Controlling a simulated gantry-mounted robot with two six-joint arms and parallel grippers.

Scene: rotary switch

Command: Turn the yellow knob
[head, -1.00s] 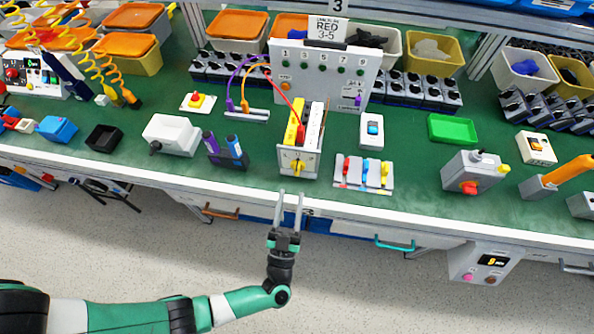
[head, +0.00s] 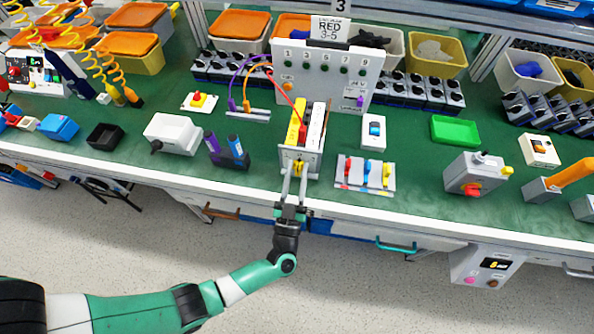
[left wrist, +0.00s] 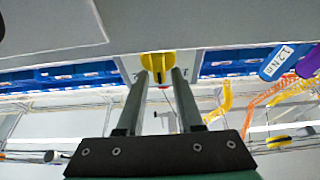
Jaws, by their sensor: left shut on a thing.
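The yellow knob (head: 298,167) sits on the front face of a box-like switch unit (head: 313,160) near the front edge of the green bench. In the left wrist view the knob (left wrist: 157,64) shows as a yellow shape at the tips of my fingers. My left gripper (head: 295,172) reaches up from the front, its two long grey fingers on either side of the knob. In the left wrist view the left gripper (left wrist: 157,75) is closed onto the knob, which hides little of the fingertips. My right gripper is not in view.
A blue and purple marker holder (head: 230,158) and a white box (head: 173,133) stand left of the switch. A plate with coloured levers (head: 364,174) is to the right. A panel with cables (head: 325,80) rises behind.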

